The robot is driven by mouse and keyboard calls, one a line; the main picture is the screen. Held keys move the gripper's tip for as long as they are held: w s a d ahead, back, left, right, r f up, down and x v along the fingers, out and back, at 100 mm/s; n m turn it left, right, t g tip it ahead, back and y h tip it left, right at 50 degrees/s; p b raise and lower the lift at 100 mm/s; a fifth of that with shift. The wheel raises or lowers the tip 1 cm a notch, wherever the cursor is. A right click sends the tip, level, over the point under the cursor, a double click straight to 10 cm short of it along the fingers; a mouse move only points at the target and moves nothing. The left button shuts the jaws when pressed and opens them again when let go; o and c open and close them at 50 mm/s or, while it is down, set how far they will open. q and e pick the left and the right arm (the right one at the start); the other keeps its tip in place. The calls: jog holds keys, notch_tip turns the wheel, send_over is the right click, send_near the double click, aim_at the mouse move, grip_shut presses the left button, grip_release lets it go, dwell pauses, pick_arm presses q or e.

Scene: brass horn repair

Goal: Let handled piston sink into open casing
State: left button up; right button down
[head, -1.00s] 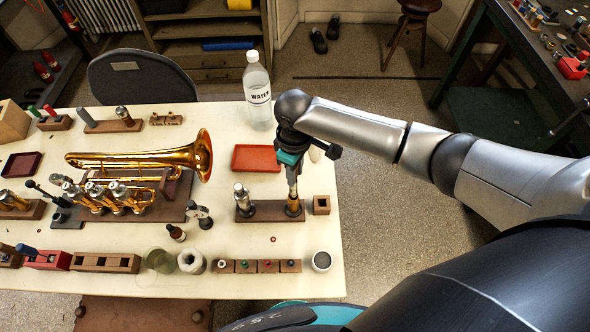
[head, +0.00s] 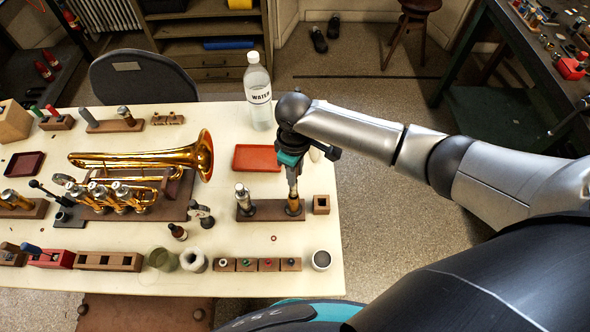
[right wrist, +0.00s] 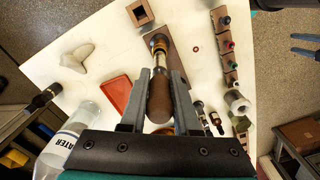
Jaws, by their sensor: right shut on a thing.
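My right gripper (head: 291,172) is over the right part of the bench. It is shut on the wooden handle of the handled piston (right wrist: 159,98). The silvery shaft below the handle points down to the brass open casing (head: 293,207), which stands on a dark wooden block (head: 268,210). In the right wrist view the shaft lines up with the casing (right wrist: 158,42) and its lower end seems to be at or in the mouth. How deep it sits I cannot tell. My left gripper is not in view.
A silver valve part (head: 243,196) stands at the left of the same block. A small square wooden block (head: 321,204) is close on the right. A red tray (head: 257,158) and a water bottle (head: 258,92) stand behind. The brass horn (head: 140,160) lies to the left.

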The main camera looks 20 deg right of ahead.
jog(key=shift+f, duration=0.2)
dwell(0.4)
jog(key=shift+f+b, duration=1)
jog(key=shift+f, duration=0.65)
grip_release()
